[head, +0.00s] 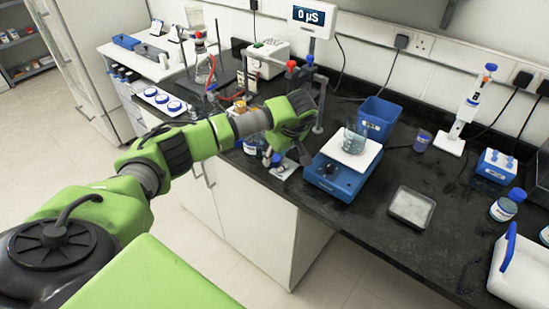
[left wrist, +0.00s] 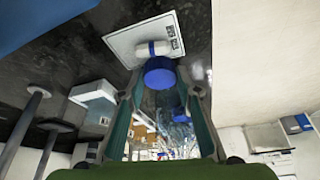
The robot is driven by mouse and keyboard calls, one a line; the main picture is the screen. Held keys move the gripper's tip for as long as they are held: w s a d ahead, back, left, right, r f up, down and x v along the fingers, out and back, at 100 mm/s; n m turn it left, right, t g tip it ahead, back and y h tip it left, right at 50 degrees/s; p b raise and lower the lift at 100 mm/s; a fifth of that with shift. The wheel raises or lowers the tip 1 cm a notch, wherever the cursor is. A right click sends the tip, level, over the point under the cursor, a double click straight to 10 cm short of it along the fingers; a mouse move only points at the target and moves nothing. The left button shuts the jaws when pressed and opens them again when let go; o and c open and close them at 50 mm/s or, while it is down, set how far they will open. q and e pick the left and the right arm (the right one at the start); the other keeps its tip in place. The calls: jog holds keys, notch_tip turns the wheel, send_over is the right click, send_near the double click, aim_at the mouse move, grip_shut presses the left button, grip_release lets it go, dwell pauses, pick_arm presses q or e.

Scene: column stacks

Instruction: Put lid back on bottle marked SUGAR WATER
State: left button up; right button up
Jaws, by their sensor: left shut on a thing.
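My left gripper (head: 301,150) reaches over the front edge of the black bench, left of the blue stirrer. In the left wrist view, its fingers (left wrist: 163,82) are shut on a blue lid (left wrist: 160,72). Just past the lid is a white rounded piece on a white card (left wrist: 122,44) lying on the bench. In the head view, a clear bottle (head: 251,147) stands left of the gripper, partly hidden by my arm. No SUGAR WATER label can be read, so I cannot tell which bottle it is. My right gripper is not in view.
The blue stirrer (head: 338,181) carries a beaker (head: 355,138) on its white top. A blue bin (head: 378,116) stands behind it. A shallow tray (head: 411,207) and a blue-capped bottle (head: 504,208) are to the right. Bare bench lies between them.

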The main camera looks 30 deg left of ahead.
aim_at(275, 159)
pick_arm(q)
jog(key=shift+r+b, duration=0.4)
jog(key=shift+r, duration=0.05)
notch_tip(275, 159, up, 2)
jog(key=shift+r+b, duration=0.2)
jog(key=shift+b, duration=0.5)
jog(key=s+d+r+b, duration=0.2)
jog(key=s+d+r, duration=0.1)
jog(key=s+r, duration=0.6)
jog(key=s, duration=0.4)
jog(key=shift+s+d+r, duration=0.15)
jog(key=shift+s+r, duration=0.15)
jog(key=shift+r, duration=0.05)
